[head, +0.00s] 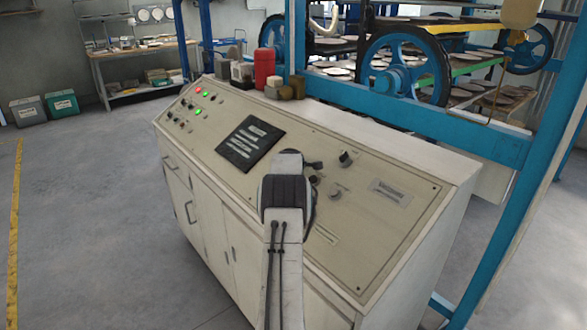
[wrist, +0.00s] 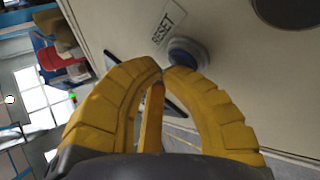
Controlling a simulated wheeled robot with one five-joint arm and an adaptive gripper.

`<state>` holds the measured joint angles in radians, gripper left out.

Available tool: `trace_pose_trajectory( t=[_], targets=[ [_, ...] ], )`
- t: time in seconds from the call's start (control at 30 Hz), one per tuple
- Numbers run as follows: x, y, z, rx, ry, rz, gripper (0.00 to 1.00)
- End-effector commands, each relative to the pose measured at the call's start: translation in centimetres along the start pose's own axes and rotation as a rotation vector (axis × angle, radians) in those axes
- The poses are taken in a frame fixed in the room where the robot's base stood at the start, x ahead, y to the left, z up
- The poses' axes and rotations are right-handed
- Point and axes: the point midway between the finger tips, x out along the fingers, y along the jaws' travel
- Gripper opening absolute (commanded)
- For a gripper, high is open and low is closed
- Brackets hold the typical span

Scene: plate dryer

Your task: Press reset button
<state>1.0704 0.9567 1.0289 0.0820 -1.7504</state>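In the head view my arm covers part of the control console (head: 370,215), and I cannot make out the reset button there.
The console's sloped top carries a black display (head: 250,144), lit green and red lamps (head: 206,94) and dark knobs (head: 345,158). A red canister (head: 264,68) stands on its back ledge. A blue frame (head: 515,190) rises behind. Open floor (head: 90,200) lies left.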

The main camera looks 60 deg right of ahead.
Motion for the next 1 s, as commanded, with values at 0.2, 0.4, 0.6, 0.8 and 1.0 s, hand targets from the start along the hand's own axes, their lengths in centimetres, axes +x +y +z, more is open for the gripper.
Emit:
trace_pose_trajectory(
  t=[0.2, 0.4, 0.6, 0.8, 1.0],
  targets=[
    [-0.2, 0.1, -0.1, 0.0, 0.001, -0.001, 0.0],
    [-0.8, 0.7, -0.3, 0.0, 0.005, 0.001, 0.0],
    [-1.2, 1.1, -0.4, 0.0, 0.007, 0.0, 0.0],
    [-1.3, 1.1, -0.4, 0.0, 0.007, 0.0, 0.0],
    [-1.3, 1.1, -0.4, 0.0, 0.007, 0.0, 0.0]
  ],
)
